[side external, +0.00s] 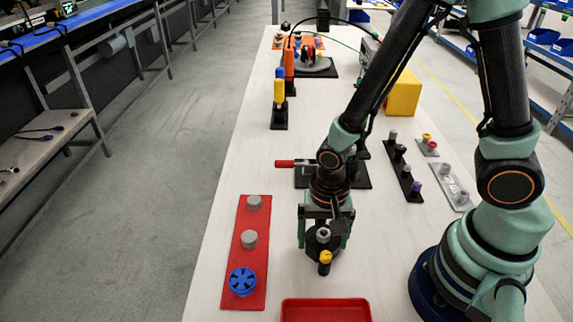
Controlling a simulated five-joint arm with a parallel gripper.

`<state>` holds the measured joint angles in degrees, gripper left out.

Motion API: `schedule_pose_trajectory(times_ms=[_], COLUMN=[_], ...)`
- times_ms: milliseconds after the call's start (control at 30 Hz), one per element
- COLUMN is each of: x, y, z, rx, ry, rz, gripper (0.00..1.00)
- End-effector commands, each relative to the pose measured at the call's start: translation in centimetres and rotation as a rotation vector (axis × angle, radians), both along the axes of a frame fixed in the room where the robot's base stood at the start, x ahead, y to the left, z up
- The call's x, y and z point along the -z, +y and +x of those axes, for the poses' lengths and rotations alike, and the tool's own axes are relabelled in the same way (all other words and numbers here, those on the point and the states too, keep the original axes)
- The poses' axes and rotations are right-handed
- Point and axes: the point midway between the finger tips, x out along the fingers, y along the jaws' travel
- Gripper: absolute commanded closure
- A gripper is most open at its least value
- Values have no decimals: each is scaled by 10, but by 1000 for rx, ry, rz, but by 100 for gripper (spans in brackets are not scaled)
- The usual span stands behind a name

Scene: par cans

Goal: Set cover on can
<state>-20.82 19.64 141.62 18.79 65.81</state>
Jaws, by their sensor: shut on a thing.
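My gripper (324,230) points down over the white table, left of my arm's base. Its jaws are shut on a dark piece (313,249), mostly hidden between the fingers. A small grey cylinder and a yellow-topped black cylinder (325,258) show at its front; I cannot tell whether they are part of the piece. A red plate (251,218) lies to the left, apart from my gripper. It bears a blue spoked round part (242,281) at its near end and two grey cylinders, one in the middle (249,239) and one at the far end (254,202). I cannot tell which thing is the can or the cover.
A red tray (325,309) lies at the near edge. A black base with a red handle (290,164) stands behind my gripper. Dark and grey strips with small pegs (404,166) lie to the right. A yellow box (404,95) stands farther back. Bare table separates gripper and red plate.

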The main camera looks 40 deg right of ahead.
Motion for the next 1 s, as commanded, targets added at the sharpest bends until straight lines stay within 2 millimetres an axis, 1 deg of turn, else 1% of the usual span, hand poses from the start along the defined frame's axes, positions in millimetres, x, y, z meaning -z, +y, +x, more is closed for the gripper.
schedule_pose_trajectory(times_ms=[1000], x=[-47], y=[0], z=[1], rx=[0], ry=[-3], rz=[1], gripper=[58])
